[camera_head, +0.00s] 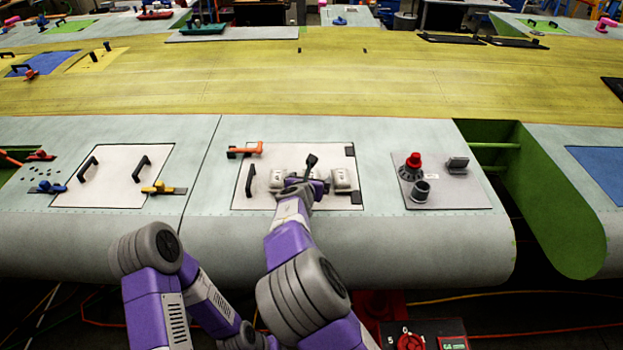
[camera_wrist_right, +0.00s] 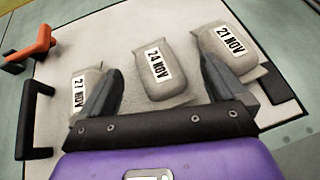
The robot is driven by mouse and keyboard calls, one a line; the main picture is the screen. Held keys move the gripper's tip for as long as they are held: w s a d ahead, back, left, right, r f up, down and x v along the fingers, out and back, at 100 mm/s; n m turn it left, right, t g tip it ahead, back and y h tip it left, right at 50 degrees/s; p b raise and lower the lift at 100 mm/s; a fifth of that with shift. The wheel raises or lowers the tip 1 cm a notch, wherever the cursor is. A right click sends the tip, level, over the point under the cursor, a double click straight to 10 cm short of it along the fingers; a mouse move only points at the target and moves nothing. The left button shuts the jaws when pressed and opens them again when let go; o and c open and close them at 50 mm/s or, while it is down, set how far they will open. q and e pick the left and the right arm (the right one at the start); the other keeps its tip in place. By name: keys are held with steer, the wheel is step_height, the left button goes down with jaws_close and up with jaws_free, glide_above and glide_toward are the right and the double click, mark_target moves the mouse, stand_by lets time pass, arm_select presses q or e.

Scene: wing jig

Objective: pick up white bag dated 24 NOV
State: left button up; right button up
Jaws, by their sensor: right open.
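The white bag dated 24 NOV (camera_wrist_right: 172,84) lies on a white panel (camera_wrist_right: 120,30), in the middle of a row of three bags. It sits ahead of and between the spread fingers of my right gripper (camera_wrist_right: 160,66), which is open and empty. In the head view my right gripper (camera_head: 305,187) is over the panel and mostly hides the middle bag. The bag dated 27 NOV (camera_wrist_right: 83,86) is to the left, partly behind the left finger. The bag dated 21 NOV (camera_wrist_right: 228,48) is to the right, partly behind the right finger. My left gripper is not seen.
An orange clamp (camera_head: 246,150) and a black handle (camera_head: 250,181) are at the panel's left side. A grey plate (camera_head: 440,197) with a red-topped fitting (camera_head: 413,161) is to the right. An open green bay (camera_head: 490,145) lies farther right.

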steer(key=shift+x, duration=0.9)
steer(key=shift+r, duration=0.15)
steer(key=shift+c, duration=0.5)
steer(key=c, duration=1.2)
steer(key=shift+r, duration=0.1)
